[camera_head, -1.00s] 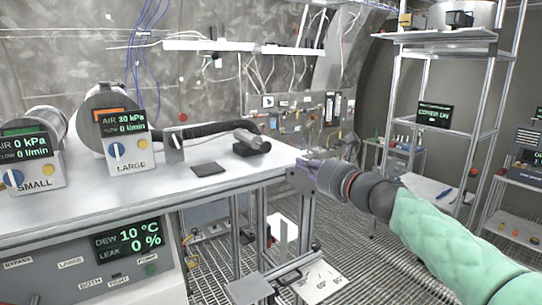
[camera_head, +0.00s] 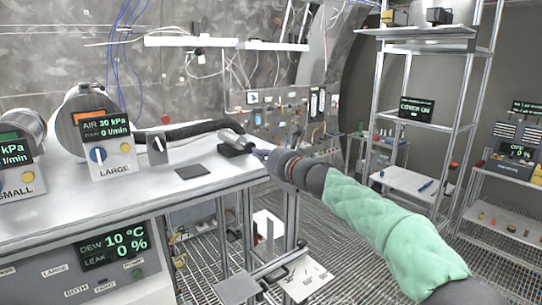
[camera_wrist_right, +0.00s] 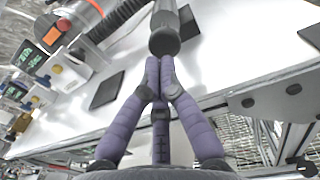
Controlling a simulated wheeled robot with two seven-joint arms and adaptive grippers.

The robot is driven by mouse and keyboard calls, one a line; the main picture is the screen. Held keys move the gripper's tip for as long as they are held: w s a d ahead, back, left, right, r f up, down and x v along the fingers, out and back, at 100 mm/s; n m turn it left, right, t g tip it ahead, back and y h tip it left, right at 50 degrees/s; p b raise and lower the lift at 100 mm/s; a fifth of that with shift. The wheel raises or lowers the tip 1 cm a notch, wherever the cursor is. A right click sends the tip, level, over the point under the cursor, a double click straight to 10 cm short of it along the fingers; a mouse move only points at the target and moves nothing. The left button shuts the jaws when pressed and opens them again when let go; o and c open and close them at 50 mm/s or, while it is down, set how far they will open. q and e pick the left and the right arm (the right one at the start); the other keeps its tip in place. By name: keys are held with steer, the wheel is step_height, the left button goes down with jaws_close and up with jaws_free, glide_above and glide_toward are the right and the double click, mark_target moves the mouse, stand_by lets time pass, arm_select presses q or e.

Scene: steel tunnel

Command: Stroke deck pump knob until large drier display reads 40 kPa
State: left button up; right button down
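The large drier (camera_head: 115,157) stands on the bench, and its display (camera_head: 104,128) reads AIR 30 kPa and 0 l/min. The deck pump (camera_head: 231,138) is a grey cylinder on a black block near the bench's right end. In the right wrist view, its round dark knob (camera_wrist_right: 164,42) faces my fingers. My right gripper (camera_head: 262,155) is at the knob end of the pump. In the wrist view its purple fingers (camera_wrist_right: 160,65) come together just at the knob, with no object seen between them; contact cannot be told. My left gripper is out of view.
A black ribbed hose (camera_head: 190,130) runs behind a small switch post (camera_head: 157,147). A dark flat pad (camera_head: 193,172) lies on the white bench (camera_head: 150,190). The small drier (camera_head: 22,178) is at left. A lower panel (camera_head: 112,243) reads DEW 10 °C, LEAK 0 %.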

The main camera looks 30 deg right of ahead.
mark_target(250, 148)
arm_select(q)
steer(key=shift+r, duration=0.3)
arm_select(e)
steer(key=shift+w+a, duration=0.1)
steer(key=shift+w, duration=1.05)
steer(key=shift+w+a+r+p, duration=0.15)
steer(key=shift+w+p, duration=0.6)
steer(key=shift+w, duration=1)
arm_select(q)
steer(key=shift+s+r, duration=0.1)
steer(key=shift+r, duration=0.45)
arm_select(e)
steer(key=shift+s, duration=0.1)
